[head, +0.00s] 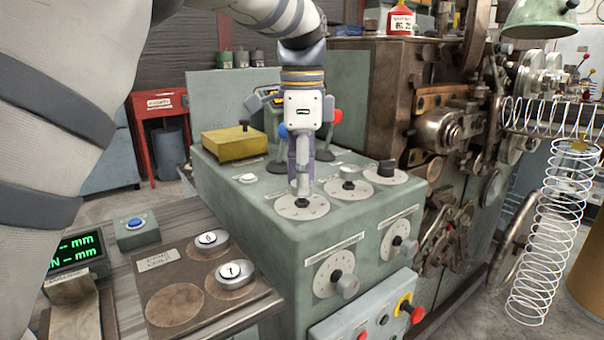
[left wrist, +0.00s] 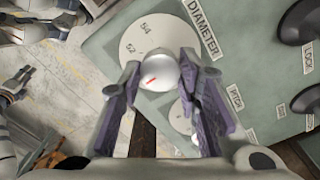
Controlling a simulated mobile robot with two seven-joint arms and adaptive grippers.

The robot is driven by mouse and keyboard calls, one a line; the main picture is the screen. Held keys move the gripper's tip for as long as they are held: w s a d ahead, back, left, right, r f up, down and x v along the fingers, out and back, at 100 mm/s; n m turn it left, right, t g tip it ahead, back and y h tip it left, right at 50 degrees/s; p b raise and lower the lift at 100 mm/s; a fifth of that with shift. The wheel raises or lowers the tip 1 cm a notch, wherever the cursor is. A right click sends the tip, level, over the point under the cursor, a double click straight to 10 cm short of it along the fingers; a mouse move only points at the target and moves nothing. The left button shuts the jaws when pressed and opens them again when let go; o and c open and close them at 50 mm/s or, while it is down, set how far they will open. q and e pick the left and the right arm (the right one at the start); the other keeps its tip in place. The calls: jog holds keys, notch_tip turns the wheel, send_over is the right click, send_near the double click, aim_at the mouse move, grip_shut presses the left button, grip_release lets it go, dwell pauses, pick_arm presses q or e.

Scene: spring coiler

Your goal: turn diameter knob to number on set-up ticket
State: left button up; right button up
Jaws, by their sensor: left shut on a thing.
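The diameter knob (left wrist: 160,73) is a round silver knob with a short red line, in the left wrist view. It sits on a white dial (left wrist: 140,40), where 54 and 52 can be read beside the DIAMETER label (left wrist: 203,29). My left gripper (left wrist: 160,64) is shut on the knob, one finger on each side. In the head view my left gripper (head: 302,192) points straight down at the dial (head: 302,210) on the green console top, and hides the knob. I cannot make out a set-up ticket.
More dials stand close by on the console (head: 235,190), one with a black knob (head: 386,168). A yellow box (head: 233,145) and upright levers are behind. A wooden board (head: 185,305) with numbered discs lies front left. A wire coil (head: 548,235) hangs at right.

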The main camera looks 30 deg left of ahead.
pick_arm(q)
jog(key=n, duration=1.9)
jog(key=shift+n, duration=0.4)
dwell(0.5)
jog(key=o, duration=1.1)
jog(key=shift+o, duration=0.2)
